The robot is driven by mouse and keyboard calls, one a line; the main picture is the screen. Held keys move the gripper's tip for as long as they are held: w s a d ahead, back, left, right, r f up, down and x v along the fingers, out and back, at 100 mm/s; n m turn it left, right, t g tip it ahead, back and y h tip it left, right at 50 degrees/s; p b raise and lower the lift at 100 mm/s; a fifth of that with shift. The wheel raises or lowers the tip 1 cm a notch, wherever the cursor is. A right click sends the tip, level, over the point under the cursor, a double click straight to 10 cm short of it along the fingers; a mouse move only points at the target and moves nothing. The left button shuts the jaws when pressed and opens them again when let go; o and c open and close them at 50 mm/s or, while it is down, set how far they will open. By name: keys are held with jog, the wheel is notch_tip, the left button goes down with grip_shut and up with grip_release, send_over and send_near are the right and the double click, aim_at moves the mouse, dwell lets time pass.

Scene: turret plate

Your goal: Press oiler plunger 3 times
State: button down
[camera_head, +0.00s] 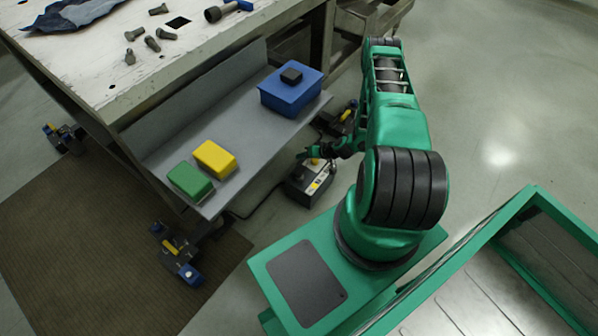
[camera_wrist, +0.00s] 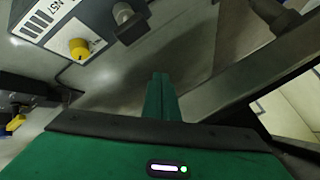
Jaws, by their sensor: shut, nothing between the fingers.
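A dark box with a pale top panel (camera_head: 322,180) stands on the floor beside the shelf, a cable running from it. In the wrist view its labelled panel (camera_wrist: 42,18) is at the upper left, with a yellow knob (camera_wrist: 79,48) and a dark grey cylinder knob (camera_wrist: 128,22). No part is clearly marked as the oiler plunger, so I cannot tell which it is. My gripper (camera_head: 303,155) is close over the box's far side in the head view. Its green fingers (camera_wrist: 160,78) are together and empty, beside the knobs in the wrist view; contact is not visible.
The grey lower shelf (camera_head: 225,130) carries a blue box (camera_head: 285,98) with a black block on top, a yellow box (camera_head: 214,158) and a green box (camera_head: 190,180). The worn workbench top (camera_head: 100,70) holds bolts and cloth. Castered legs stand near the floor box.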

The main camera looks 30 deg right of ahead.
aim_at(299, 170)
jog(key=shift+f, duration=4)
jog(key=shift+f, duration=0.1)
jog(key=shift+s+f, duration=0.1)
jog(key=shift+f, duration=0.15)
jog(key=shift+f, duration=1.1)
jog(key=shift+r, duration=0.15)
dwell(0.4)
jog(key=shift+r, duration=1.4)
jog(key=shift+r, duration=2.45)
